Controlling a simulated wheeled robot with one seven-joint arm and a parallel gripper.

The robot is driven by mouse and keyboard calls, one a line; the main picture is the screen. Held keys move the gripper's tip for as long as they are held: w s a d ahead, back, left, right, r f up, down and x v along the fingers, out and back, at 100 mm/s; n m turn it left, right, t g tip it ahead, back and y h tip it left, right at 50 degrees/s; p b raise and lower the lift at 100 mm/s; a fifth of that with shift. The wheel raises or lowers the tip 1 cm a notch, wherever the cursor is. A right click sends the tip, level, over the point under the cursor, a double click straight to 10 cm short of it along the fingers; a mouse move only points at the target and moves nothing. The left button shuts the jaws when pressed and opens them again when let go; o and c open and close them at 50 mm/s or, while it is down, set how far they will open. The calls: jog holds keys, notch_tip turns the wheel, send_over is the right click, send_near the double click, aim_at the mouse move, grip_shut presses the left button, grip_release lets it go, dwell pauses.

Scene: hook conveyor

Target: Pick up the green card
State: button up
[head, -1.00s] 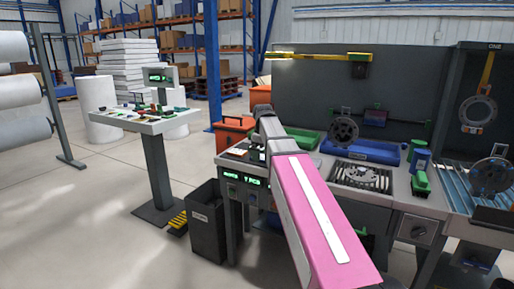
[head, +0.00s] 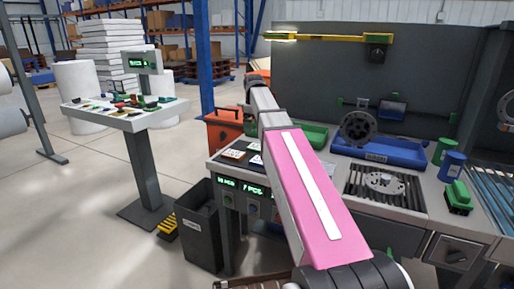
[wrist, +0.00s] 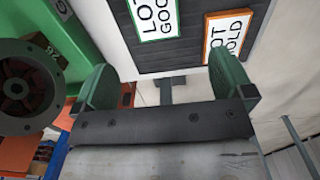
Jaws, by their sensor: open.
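The green card (wrist: 158,18), white with a green border and the letters "LOT GOO" showing, lies on a dark panel at the top of the wrist view, cut off by the edge. An orange-bordered card (wrist: 229,34) reading "OLD" in part lies right of it. In the head view small cards (head: 233,155) lie on the bench's left end. My arm hides part of that area and the gripper cannot be made out there.
A green tray (head: 314,136) and a blue tray (head: 380,152) stand behind on the bench. A dark round part (wrist: 22,88) shows beside green at the wrist view's left. A grey bin (head: 199,228) and a pedestal table (head: 125,115) stand left.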

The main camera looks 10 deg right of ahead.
send_over(255, 146)
jog(key=f, duration=0.4)
jog(key=shift+s+a+f, duration=0.2)
jog(key=shift+s, duration=0.05)
jog(key=shift+w+d+f, duration=0.1)
jog(key=shift+d+f, duration=0.05)
jog(key=shift+f, duration=1.25)
jog(key=shift+w+d+f, duration=0.1)
jog(key=shift+f, duration=1.25)
jog(key=shift+c, duration=0.3)
jog(key=c, duration=0.9)
